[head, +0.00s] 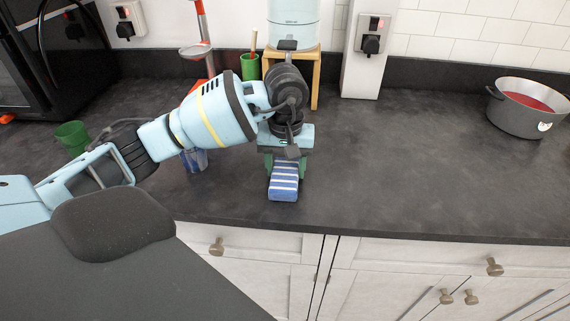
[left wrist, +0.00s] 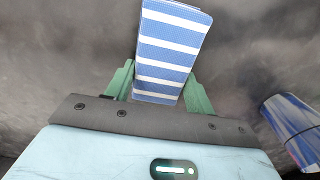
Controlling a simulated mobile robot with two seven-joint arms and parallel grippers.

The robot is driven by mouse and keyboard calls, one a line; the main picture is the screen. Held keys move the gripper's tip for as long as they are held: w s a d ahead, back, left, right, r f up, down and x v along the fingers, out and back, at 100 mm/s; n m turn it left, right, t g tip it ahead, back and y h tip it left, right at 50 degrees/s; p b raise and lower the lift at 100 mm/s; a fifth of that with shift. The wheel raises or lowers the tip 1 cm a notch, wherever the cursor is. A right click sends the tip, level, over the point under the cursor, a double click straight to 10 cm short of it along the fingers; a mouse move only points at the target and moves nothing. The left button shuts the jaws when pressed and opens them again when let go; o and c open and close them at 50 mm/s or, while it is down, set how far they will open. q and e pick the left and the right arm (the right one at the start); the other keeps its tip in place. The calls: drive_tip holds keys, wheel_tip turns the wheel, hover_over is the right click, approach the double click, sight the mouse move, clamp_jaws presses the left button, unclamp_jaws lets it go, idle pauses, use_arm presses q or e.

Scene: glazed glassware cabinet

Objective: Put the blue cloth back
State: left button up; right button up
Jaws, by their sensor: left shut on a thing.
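The blue cloth (head: 283,187) is a folded, blue-and-white striped piece over the dark counter near its front edge. My left gripper (head: 284,166) points down and is shut on one end of it, with a green finger on each side. In the left wrist view the cloth (left wrist: 172,45) sticks out from between the fingers of my left gripper (left wrist: 158,92). I cannot tell whether the cloth touches the counter. My right gripper is in neither view.
A blue and white item (head: 196,161) stands left of the gripper, partly behind my arm; it also shows in the left wrist view (left wrist: 296,128). A green cup (head: 72,137) is at left. A grey pot (head: 527,112) with red contents is at right. The counter's middle right is clear.

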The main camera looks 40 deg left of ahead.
sight(286, 168)
use_arm(q)
drive_tip(key=shift+f, duration=0.2)
drive_tip(key=o, duration=1)
drive_tip(key=shift+r, duration=0.1)
drive_tip(key=shift+r, duration=0.1)
wheel_tip(286, 168, up, 12)
drive_tip(key=shift+r+p, duration=0.1)
drive_tip(key=shift+p, duration=0.3)
